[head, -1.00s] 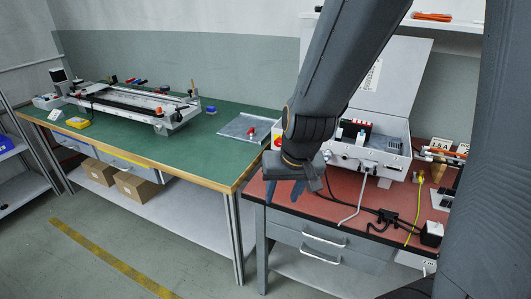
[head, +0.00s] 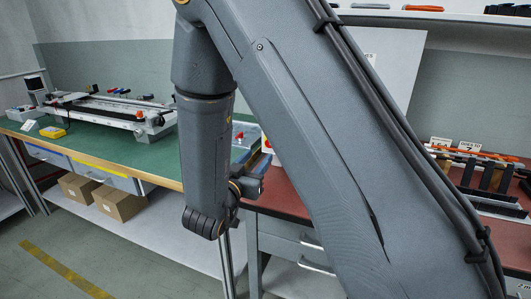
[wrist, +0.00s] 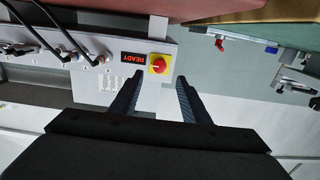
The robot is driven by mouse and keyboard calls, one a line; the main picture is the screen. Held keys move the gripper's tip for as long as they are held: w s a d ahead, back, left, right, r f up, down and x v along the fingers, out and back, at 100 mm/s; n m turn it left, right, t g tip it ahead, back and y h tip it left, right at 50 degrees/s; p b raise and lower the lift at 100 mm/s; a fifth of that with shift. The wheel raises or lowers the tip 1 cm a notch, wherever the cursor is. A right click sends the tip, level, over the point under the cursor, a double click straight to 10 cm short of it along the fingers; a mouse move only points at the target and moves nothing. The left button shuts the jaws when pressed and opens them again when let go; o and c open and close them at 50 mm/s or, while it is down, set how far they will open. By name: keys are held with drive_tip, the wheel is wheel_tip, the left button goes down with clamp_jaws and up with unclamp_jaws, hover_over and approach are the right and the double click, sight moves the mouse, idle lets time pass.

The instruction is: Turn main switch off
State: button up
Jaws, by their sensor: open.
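The main switch (wrist: 159,64) is a red knob on a yellow square plate, on the side of a light grey control box (wrist: 112,55) next to a READY display (wrist: 133,57). My gripper (wrist: 160,80) is open and empty in the wrist view. Its two dark fingers point at the switch, one to each side of it in the picture; I see no contact. In the head view my arm hides most of the control box, and only a sliver of the switch (head: 267,146) shows beside my gripper (head: 264,160).
A green workbench (head: 150,160) with a gantry device (head: 100,112) stands at the left. The red-topped bench (head: 285,195) carries the box. Cables (wrist: 60,48) plug into the box beside the display. Cardboard boxes (head: 118,197) sit on the lower shelf.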

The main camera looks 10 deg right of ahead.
drive_tip(key=x, duration=0.7)
drive_tip(key=shift+w+d, duration=0.2)
drive_tip(key=shift+c, duration=0.2)
drive_tip(key=c, duration=1)
